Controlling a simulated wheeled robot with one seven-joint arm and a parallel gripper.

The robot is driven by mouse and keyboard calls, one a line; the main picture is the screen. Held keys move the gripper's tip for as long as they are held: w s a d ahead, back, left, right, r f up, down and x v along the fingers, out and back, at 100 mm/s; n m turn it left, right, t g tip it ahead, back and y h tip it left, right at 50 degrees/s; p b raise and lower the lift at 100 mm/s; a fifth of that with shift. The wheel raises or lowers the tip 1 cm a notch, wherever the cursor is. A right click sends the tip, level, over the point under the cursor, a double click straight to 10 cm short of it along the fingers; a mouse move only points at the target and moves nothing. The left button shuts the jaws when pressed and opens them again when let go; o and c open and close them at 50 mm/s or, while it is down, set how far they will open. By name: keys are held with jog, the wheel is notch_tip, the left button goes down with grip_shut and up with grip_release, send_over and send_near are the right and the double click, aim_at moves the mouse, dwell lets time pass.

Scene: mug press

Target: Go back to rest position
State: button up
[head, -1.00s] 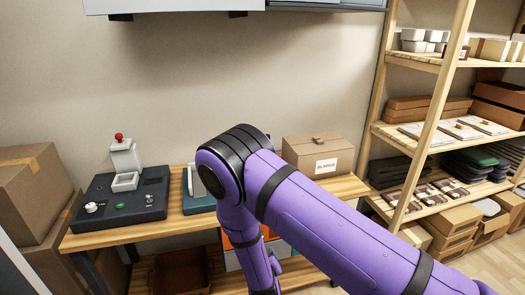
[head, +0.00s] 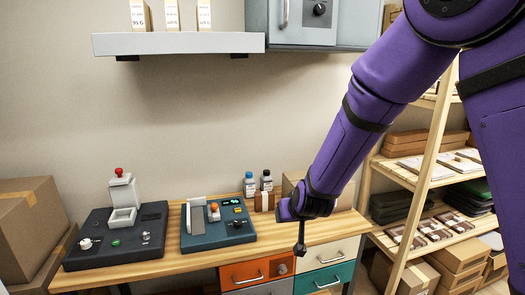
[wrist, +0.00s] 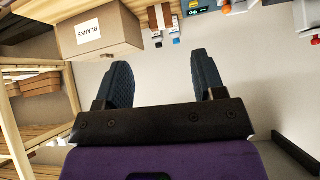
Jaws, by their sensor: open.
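My gripper (head: 300,232) is at the end of my purple arm, in front of the wooden bench (head: 335,228) and to the right of the teal press machine (head: 190,236). In the wrist view its two dark fingers (wrist: 164,82) stand apart with nothing between them. The dark press with a red knob (head: 117,234) stands at the left of the bench. The BLANKS box (wrist: 98,36) shows in the wrist view, and my arm partly hides it in the head view.
A grey wall shelf (head: 180,43) with several small boxes and a grey cabinet (head: 305,22) hang above the bench. Two small bottles (head: 250,186) stand at its back. A wooden rack (head: 425,150) with boxes is at the right. Stacked cartons (head: 28,225) stand at the left.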

jog(key=s+d+r+g, duration=0.1)
jog(key=s+d+r, duration=0.5)
jog(key=r, duration=0.3)
jog(key=s+d+r+g, duration=0.1)
jog(key=s+d+r, duration=0.5)
jog(key=r, duration=0.2)
jog(key=s+d+r, duration=0.2)
jog(key=s+d, duration=0.1)
jog(key=s, duration=0.3)
jog(key=s+d+r+m+g+h, duration=0.1)
jog(key=s+d, duration=0.3)
jog(key=s, duration=0.3)
jog(key=s+d+r+m+h, duration=0.1)
jog(key=s+d+r, duration=0.1)
jog(key=s, duration=0.5)
jog(key=shift+d+r, duration=0.35)
jog(key=shift+d, duration=0.35)
